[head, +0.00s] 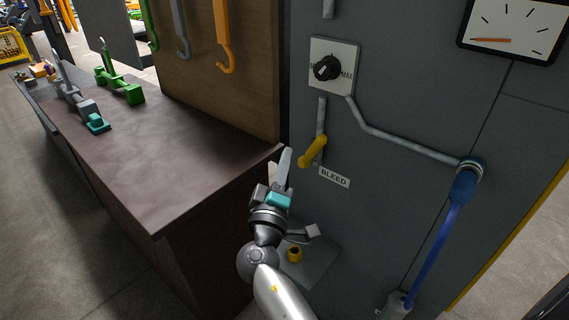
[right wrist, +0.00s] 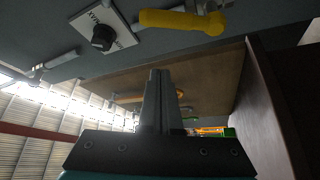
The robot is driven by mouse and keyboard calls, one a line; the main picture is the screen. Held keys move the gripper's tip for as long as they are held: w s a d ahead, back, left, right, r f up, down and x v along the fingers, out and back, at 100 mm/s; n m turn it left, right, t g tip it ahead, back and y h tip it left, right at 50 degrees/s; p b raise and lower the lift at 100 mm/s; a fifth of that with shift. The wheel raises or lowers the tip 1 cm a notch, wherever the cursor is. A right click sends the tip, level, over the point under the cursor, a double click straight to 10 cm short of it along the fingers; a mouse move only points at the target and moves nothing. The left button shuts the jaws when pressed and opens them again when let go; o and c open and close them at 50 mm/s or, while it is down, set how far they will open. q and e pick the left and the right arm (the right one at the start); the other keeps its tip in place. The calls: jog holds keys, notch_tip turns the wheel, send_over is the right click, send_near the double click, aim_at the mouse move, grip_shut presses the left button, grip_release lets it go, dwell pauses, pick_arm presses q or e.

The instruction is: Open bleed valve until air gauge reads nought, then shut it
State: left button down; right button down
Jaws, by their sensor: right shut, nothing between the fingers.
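The yellow bleed valve handle (head: 313,151) sits below a short grey pipe on the panel, slanting down to the left, above the BLEED label (head: 334,177). It also shows at the top of the right wrist view (right wrist: 182,20). The white air gauge (head: 520,25) is at the upper right, cut off by the frame; its orange needle points left, and I cannot read any numbers. My right gripper (head: 283,160) is shut and empty, just left of and below the handle, apparently apart from it. Its closed fingers show in the wrist view (right wrist: 158,100). My left gripper is out of view.
A black selector knob (head: 327,68) is above the handle. A blue hose (head: 440,235) hangs at right. A dark bench (head: 170,165) at left bears green and grey tools; hooks (head: 224,45) hang behind it. A small yellow piece (head: 294,254) is low behind my arm.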

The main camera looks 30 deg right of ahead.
aim_at(312, 152)
jog(key=x, duration=0.7)
jog(key=s+d+f, duration=0.1)
jog(key=s+d+f+p, duration=0.1)
jog(key=shift+s, duration=0.35)
